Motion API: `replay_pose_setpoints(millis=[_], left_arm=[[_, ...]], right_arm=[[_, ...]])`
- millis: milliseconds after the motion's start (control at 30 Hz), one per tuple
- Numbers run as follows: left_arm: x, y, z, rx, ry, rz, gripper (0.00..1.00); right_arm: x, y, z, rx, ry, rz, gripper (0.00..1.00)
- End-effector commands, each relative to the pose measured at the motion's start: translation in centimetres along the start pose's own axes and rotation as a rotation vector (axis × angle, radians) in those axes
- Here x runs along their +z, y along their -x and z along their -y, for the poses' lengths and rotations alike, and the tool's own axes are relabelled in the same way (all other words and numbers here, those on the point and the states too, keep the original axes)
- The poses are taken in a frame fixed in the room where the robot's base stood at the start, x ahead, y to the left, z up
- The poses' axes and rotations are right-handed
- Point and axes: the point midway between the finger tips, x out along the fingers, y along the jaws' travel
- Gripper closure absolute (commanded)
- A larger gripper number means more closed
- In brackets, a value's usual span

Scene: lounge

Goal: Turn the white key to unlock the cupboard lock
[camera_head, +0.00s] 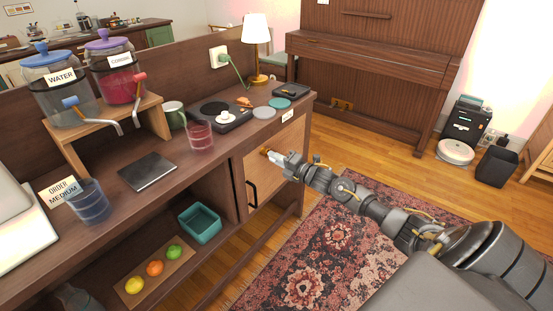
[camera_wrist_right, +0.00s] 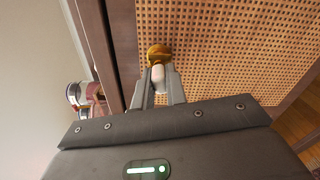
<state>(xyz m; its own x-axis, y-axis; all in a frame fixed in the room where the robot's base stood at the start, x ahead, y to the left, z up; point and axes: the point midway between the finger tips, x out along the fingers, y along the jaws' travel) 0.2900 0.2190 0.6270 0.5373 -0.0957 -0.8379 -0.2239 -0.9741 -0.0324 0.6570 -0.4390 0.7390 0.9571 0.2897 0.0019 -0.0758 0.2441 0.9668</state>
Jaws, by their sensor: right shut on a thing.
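The cupboard door (camera_head: 281,160) is a light woven panel in a dark wood frame, with a black handle (camera_head: 252,193), and looks shut. The brass lock (camera_wrist_right: 159,53) is on the woven panel in the right wrist view. The white key (camera_wrist_right: 158,75) is at the lock, between the fingers of my right gripper (camera_wrist_right: 158,88). My right gripper, also in the head view (camera_head: 276,157), is shut on the key, with its tips close to the lock. The fingers hide part of the key, so I cannot tell its turn angle.
The counter above holds a red glass (camera_head: 200,136), a hot plate (camera_head: 217,116), coasters (camera_head: 264,113) and a lamp (camera_head: 257,45). A teal bin (camera_head: 200,224) stands on the lower shelf. A patterned rug (camera_head: 320,245) lies in front of the cupboard.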

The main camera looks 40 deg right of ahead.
Motion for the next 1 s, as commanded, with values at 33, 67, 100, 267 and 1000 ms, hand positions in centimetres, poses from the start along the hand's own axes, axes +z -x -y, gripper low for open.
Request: replay_pose_setpoints(millis=[33,67,100,267,1000], left_arm=[[-0.1,0.1,0.0,0.000,0.000,0.000,0.55],[-0.1,0.2,0.0,0.000,0.000,0.000,0.55],[-0.2,0.3,0.0,0.000,0.000,0.000,0.55],[-0.6,0.9,0.0,0.000,0.000,0.000,0.55],[-1.1,1.3,-0.1,0.003,-0.005,-0.001,0.55]], right_arm=[[0.2,-0.2,-0.7,0.012,-0.006,0.004,1.00],[0.2,-0.2,-0.7,0.012,-0.014,0.004,1.00],[0.2,-0.2,-0.8,0.012,-0.032,0.004,1.00],[0.3,-0.2,-0.9,0.012,-0.128,0.004,1.00],[0.4,0.2,-0.3,0.004,-0.258,0.006,0.61]])
